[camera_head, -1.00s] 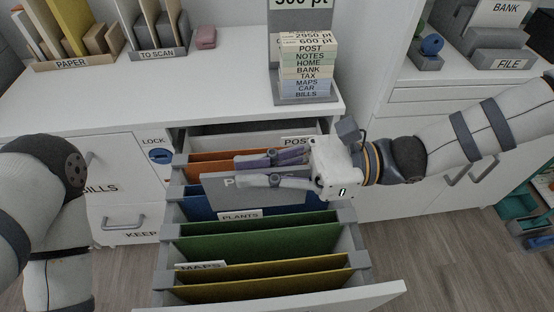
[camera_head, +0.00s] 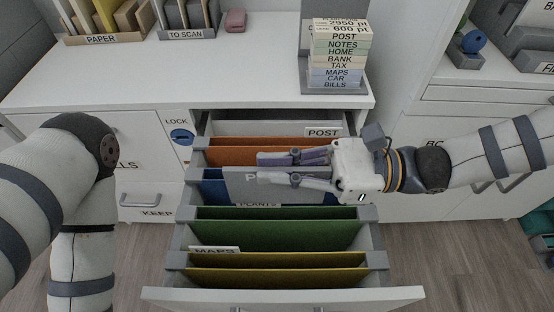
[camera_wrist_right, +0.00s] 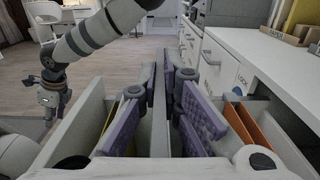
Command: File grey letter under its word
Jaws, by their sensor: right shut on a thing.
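My right gripper (camera_head: 262,168) is shut on the grey letter (camera_head: 290,186), held upright over the open drawer. The fingers hide most of its printed word; a "P" shows. In the right wrist view the letter (camera_wrist_right: 159,115) is a thin edge between the pads. It hangs in front of the blue folder (camera_head: 212,190), its lower edge overlapping the PLANTS label (camera_head: 258,204). Behind is the orange folder (camera_head: 222,152) and a POST label (camera_head: 322,132). My left arm is at the left; its gripper (camera_wrist_right: 52,97) shows small in the right wrist view, jaws unclear.
The drawer (camera_head: 285,296) also holds green folders (camera_head: 280,234) and yellow folders (camera_head: 280,276) with a MAPS label (camera_head: 214,250). A stack of word blocks (camera_head: 336,58) stands on the desk (camera_head: 200,85) behind. The desk's middle is clear.

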